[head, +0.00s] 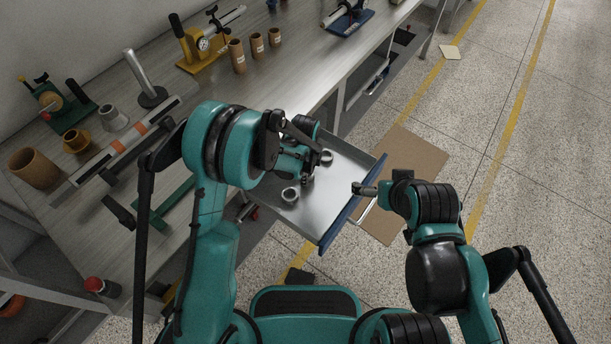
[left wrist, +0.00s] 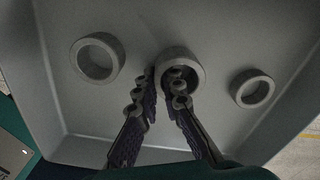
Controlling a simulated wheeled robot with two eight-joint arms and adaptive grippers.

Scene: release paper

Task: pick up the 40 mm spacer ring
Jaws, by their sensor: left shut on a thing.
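Three grey spacer rings lie in an open metal drawer (head: 330,205). In the left wrist view they are a left ring (left wrist: 97,77), a middle ring (left wrist: 197,66) and a smaller-looking right ring (left wrist: 265,94). My left gripper (left wrist: 164,80) is shut on the near left wall of the middle ring, one finger in its hole and one outside. In the head view my left gripper (head: 306,178) reaches down into the drawer and hides the held ring; two rings show beside it. No size marks are readable. My right gripper (head: 362,189) is by the drawer's blue front; its jaw gap is unclear.
The workbench (head: 285,85) at the left carries brown cylinders (head: 238,55), a yellow gauge stand (head: 200,48) and other fixtures. The drawer's walls surround the rings. A cardboard sheet (head: 415,160) lies on the floor beyond the drawer's blue front.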

